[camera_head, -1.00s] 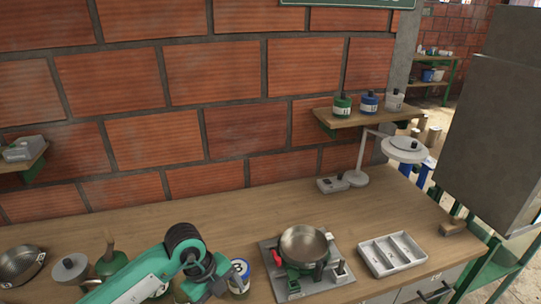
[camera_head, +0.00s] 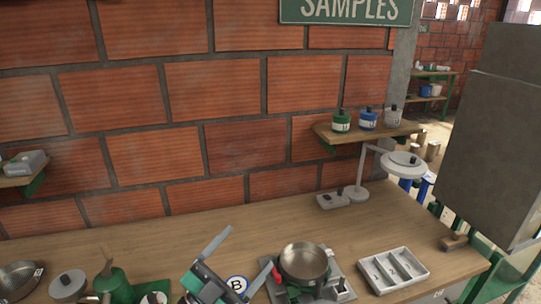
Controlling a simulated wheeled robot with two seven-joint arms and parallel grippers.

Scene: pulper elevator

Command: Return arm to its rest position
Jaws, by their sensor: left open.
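My left gripper (camera_head: 249,249) is at the bottom centre of the head view, above the front of the wooden bench. Its two grey fingers are spread wide, with nothing held between them. Most of my left arm is below the frame. My right gripper does not show.
A white compartment tray (camera_head: 394,269) lies right of the pan. A lamp-like stand (camera_head: 357,192) is behind it. Jars stand on a wall shelf (camera_head: 365,134). The bench's middle back is clear.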

